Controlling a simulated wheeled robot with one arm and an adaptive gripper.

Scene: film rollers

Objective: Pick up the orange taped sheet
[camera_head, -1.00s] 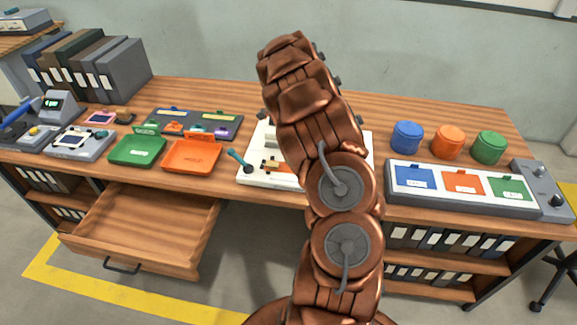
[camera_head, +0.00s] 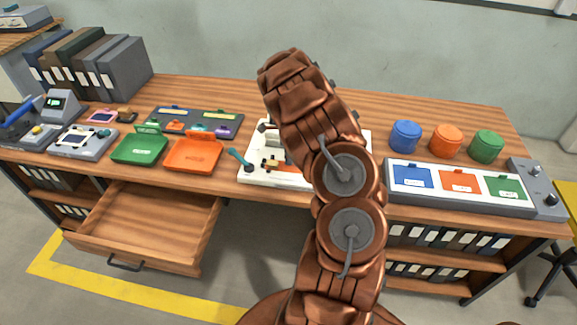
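I cannot tell for certain which thing is the orange taped sheet. A small orange piece (camera_head: 175,125) lies on the dark board (camera_head: 190,114) at the back left of the bench. A flat orange panel (camera_head: 459,181) is set in the white-faced grey unit at the right, between a blue panel (camera_head: 412,176) and a green panel (camera_head: 505,186). My copper arm rises through the middle, over the white device (camera_head: 255,178) and hiding much of it. My gripper is hidden behind the arm's far end.
A green tray (camera_head: 139,149) and an orange tray (camera_head: 192,156) sit near the bench's front edge. Blue (camera_head: 406,137), orange (camera_head: 446,141) and green (camera_head: 486,147) round containers stand at the right. An open drawer (camera_head: 140,224) juts out at the left. Binders (camera_head: 123,68) stand at the back left.

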